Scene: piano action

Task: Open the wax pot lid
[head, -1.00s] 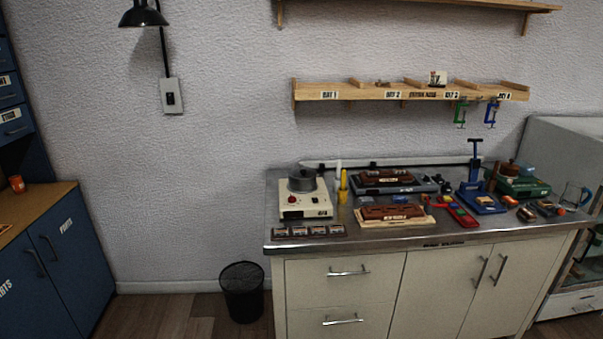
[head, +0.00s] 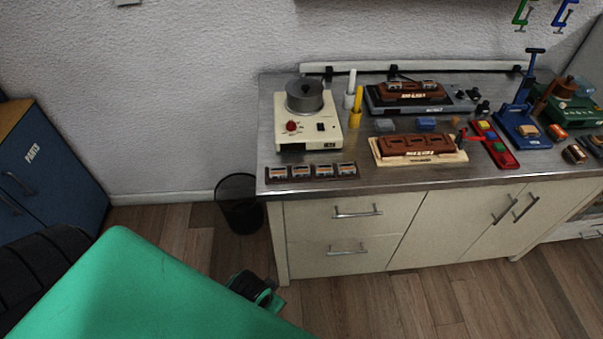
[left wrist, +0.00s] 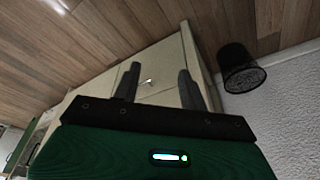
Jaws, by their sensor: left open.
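The wax pot (head: 306,97) is a grey metal pot with its lid (head: 304,86) on. It sits on a cream heater base (head: 308,130) with a red knob at the left end of the metal worktop. My left arm shows in green at the lower left of the head view, and my left gripper (head: 268,298) is low, in front of the cabinet and below the worktop. In the left wrist view my left gripper (left wrist: 156,85) is open and empty, with the cabinet front beyond its fingers. My right gripper is in neither view.
A label tray (head: 311,171) lies at the worktop's front edge before the heater. White and yellow sticks (head: 355,106) stand right of the pot. A wooden block with brown parts (head: 418,149) lies further right. A black bin (head: 239,203) stands left of the cabinet (head: 392,231).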

